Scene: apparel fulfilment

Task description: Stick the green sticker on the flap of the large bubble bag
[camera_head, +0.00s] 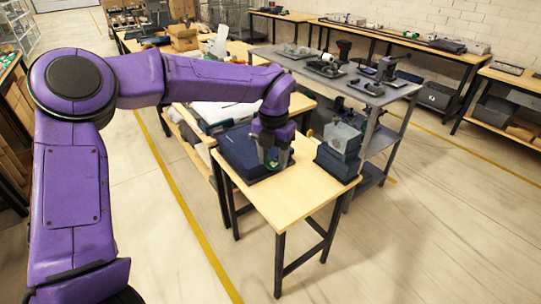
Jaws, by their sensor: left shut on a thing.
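My purple left arm reaches across from the left. My left gripper (275,160) points down over the near wooden table, shut on a small green thing, the green sticker (272,165), which shows between its fingertips. A dark blue flat item (236,153) lies on the table just left of and under the gripper. Whether the gripper or sticker touches it I cannot tell. I cannot make out for sure which item is the large bubble bag, or its flap. My right gripper is not in view.
A stack of dark blue folded items (335,165) with a translucent grey item (343,137) on top stands at the table's right edge. The near part of the wooden table (285,203) is clear. A grey cart (370,95) with tools stands behind.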

